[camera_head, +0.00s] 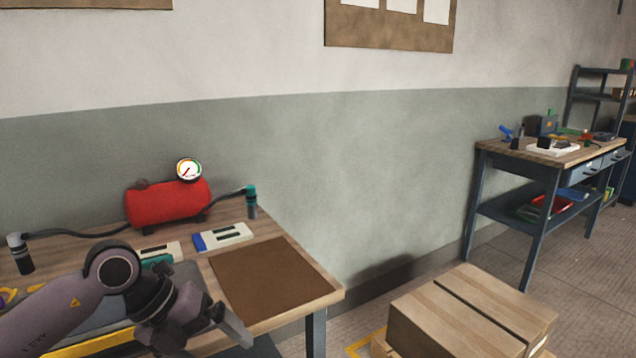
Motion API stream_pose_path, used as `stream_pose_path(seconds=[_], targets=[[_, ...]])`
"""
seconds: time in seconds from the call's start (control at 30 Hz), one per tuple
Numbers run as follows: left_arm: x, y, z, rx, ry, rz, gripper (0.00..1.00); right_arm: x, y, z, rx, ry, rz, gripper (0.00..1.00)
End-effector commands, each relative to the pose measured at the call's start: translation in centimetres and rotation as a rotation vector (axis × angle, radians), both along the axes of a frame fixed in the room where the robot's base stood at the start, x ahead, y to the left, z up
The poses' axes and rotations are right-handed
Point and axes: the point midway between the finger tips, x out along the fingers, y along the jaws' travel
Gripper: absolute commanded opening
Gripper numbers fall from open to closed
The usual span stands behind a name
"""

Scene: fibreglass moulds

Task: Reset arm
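My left arm comes in from the lower left, over the front of the wooden workbench (262,325). Its gripper (222,328) hangs near the bench's front edge, to the left of and in front of a brown mat (272,280). One grey finger shows clearly, pointing down to the right. The other finger is not clear, so I cannot tell the opening. I see nothing held in the visible part. My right arm and gripper are not in view.
A red tank (168,203) with a gauge (189,170) and hoses stands at the back of the bench. A blue-and-white box (222,237) lies before it. A cardboard box (455,320) sits on the floor at right. Another workbench (540,155) stands farther right.

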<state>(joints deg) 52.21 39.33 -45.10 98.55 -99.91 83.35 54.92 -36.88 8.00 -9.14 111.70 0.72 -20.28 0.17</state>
Motion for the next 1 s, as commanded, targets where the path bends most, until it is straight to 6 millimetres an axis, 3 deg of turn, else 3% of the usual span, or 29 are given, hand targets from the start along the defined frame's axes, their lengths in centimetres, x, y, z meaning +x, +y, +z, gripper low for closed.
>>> stream_pose_path(seconds=[0.03, 0.1, 0.2, 0.3, 0.4, 0.53, 0.67, 0.77, 0.87, 1.0], targets=[[-1.5, -2.7, -0.6, -0.127, 0.031, -0.044, 0.96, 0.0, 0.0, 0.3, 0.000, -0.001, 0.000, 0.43], [-3.1, -5.8, -0.5, -0.310, 0.059, -0.081, 0.96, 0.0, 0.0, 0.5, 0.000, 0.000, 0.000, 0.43], [-5.0, -9.3, 0.5, -0.574, 0.095, -0.086, 0.96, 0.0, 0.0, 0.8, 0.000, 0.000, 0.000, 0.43], [-6.1, -11.4, 2.0, -0.827, 0.127, -0.030, 0.96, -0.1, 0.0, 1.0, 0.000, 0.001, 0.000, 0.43], [-6.3, -12.1, 3.4, -1.061, 0.157, 0.082, 0.96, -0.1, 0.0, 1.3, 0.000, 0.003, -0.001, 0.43], [-5.6, -11.2, 4.0, -1.318, 0.195, 0.310, 0.96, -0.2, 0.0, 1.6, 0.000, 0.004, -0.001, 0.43], [-4.4, -8.5, 2.5, -1.500, 0.238, 0.616, 0.96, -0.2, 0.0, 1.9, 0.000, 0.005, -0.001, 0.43], [-3.9, -5.8, -0.3, -1.575, 0.279, 0.891, 0.96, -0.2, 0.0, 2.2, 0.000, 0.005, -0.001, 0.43], [-4.5, -2.8, -4.4, -1.594, 0.334, 1.185, 0.96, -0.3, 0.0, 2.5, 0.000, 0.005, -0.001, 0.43], [-7.6, 0.9, -11.4, -1.517, 0.435, 1.600, 0.96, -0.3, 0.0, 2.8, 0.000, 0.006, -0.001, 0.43]])
